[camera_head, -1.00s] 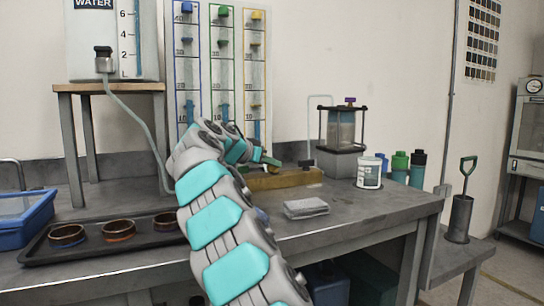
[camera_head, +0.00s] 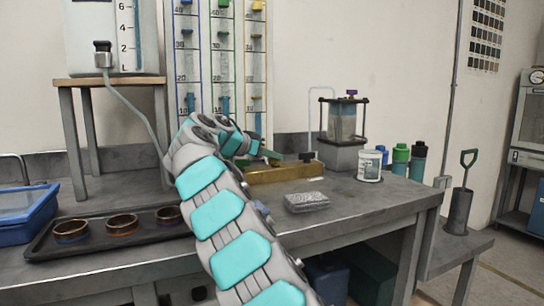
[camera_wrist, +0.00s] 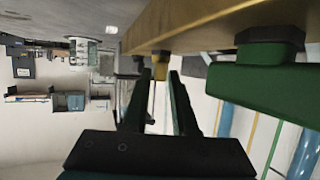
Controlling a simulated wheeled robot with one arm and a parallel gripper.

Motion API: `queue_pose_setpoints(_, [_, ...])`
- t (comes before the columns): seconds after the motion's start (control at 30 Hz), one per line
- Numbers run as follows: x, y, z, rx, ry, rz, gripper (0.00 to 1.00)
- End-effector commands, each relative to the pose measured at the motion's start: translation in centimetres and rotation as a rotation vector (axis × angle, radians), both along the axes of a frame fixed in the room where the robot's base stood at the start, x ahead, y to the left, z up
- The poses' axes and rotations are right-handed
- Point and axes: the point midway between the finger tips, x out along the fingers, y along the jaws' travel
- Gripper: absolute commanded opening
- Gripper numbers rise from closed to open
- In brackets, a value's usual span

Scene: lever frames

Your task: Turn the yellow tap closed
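The yellow tap shows in the wrist view as a small yellow handle (camera_wrist: 160,69) under the brass bar (camera_wrist: 200,22), seen nearly end-on. My gripper (camera_wrist: 158,76) has its two dark fingers apart, one on each side of that handle. I cannot tell whether either finger touches it. In the head view my arm reaches to the bar (camera_head: 290,172), and my wrist hides its left part. The yellow tap cannot be made out clearly there.
A large green tap handle (camera_wrist: 255,80) is close beside my fingers on the right in the wrist view. A glass block (camera_head: 307,201) and a white tub (camera_head: 369,166) stand right of my arm. A dark tray (camera_head: 95,252) with brown-rimmed dishes lies left.

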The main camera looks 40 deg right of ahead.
Motion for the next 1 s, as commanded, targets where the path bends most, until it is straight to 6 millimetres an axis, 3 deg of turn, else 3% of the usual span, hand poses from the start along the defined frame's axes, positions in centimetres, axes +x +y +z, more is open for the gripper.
queue_pose_setpoints(0.17, [0.0,0.0,0.0,0.001,0.001,-0.001,0.46])
queue_pose_setpoints(0.47, [0.0,0.4,0.1,0.000,0.000,0.000,0.46])
queue_pose_setpoints(0.8, [-0.6,5.0,2.0,-0.001,-0.001,0.004,0.46])
queue_pose_setpoints(1.0, [-0.9,6.8,2.8,0.001,0.001,0.000,0.46])
